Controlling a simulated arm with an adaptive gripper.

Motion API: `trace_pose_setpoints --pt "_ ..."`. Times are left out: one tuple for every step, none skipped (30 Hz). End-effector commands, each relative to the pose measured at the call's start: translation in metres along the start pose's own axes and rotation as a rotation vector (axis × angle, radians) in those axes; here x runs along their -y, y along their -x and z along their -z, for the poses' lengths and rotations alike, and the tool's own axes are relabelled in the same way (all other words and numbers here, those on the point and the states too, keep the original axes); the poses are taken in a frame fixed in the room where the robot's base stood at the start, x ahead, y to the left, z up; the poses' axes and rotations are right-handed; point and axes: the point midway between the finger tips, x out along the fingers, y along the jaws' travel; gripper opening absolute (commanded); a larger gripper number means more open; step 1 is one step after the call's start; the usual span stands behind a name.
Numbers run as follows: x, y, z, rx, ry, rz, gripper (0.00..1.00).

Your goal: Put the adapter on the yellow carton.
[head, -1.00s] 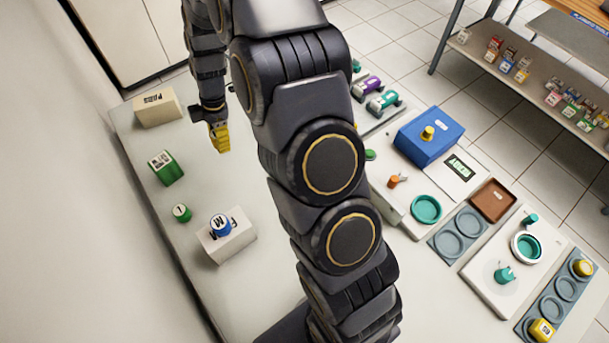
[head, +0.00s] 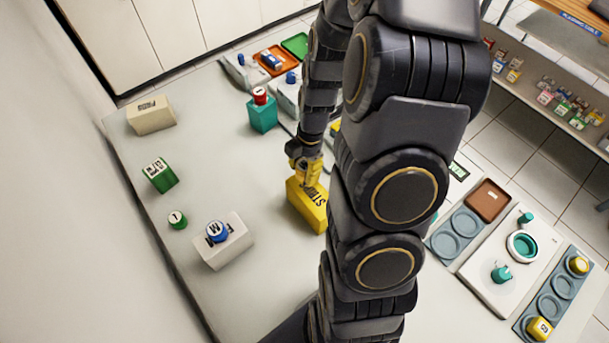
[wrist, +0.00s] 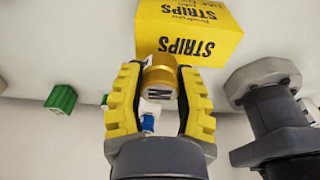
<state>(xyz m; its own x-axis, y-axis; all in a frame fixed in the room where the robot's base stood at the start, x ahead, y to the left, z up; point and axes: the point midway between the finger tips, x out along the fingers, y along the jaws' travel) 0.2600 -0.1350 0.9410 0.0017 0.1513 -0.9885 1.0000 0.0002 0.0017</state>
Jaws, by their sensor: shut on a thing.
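My gripper (head: 308,180) is over the yellow carton (head: 309,208), which is marked STRIPS and stands upright on the table. In the wrist view my gripper (wrist: 160,82) is shut on a short gold cylinder with a pale lettered face, taken as the adapter (wrist: 160,72). The yellow carton (wrist: 188,32) is right behind the adapter there, with its top and a lettered side showing. I cannot tell whether the adapter touches the carton. In the head view the adapter is hidden by the fingers.
A teal box with a red cap (head: 262,112) stands beyond the carton. A white box with a blue cap (head: 222,240), a green box (head: 160,175) and a cream box (head: 151,114) stand left. Trays and dishes (head: 488,199) fill the right; my arm hides the middle.

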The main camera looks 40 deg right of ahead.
Motion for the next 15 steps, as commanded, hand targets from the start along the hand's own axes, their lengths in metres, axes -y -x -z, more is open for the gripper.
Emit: trace_pose_setpoints --pt "0.001 -0.005 0.0 -0.002 -0.001 0.004 0.0" --pt "0.001 -0.008 -0.001 -0.003 -0.001 0.005 0.0" --pt "0.001 -0.013 -0.001 -0.003 -0.001 0.006 0.0" --pt "0.001 -0.017 -0.002 -0.003 0.0 0.006 0.0" --pt "0.001 -0.021 -0.003 -0.002 0.0 0.005 0.0" --pt "0.001 -0.026 -0.004 -0.002 -0.001 0.004 0.0" --pt "0.001 -0.029 -0.004 -0.002 -0.001 0.005 0.0" --pt "0.001 -0.031 -0.004 -0.002 -0.001 0.005 0.0" --pt "0.001 -0.032 -0.004 -0.001 0.0 0.004 0.0" --pt "0.001 -0.032 -0.005 0.0 0.0 0.003 0.0" --pt "0.001 -0.032 -0.005 0.0 0.0 0.002 0.0" --pt "0.0 -0.031 -0.005 0.0 0.0 0.001 0.0" --pt "0.0 -0.031 -0.005 0.0 0.0 0.001 0.0" --pt "0.0 -0.031 -0.005 0.001 0.0 0.001 0.0" --pt "0.0 -0.031 -0.005 0.0 0.0 0.001 0.0"
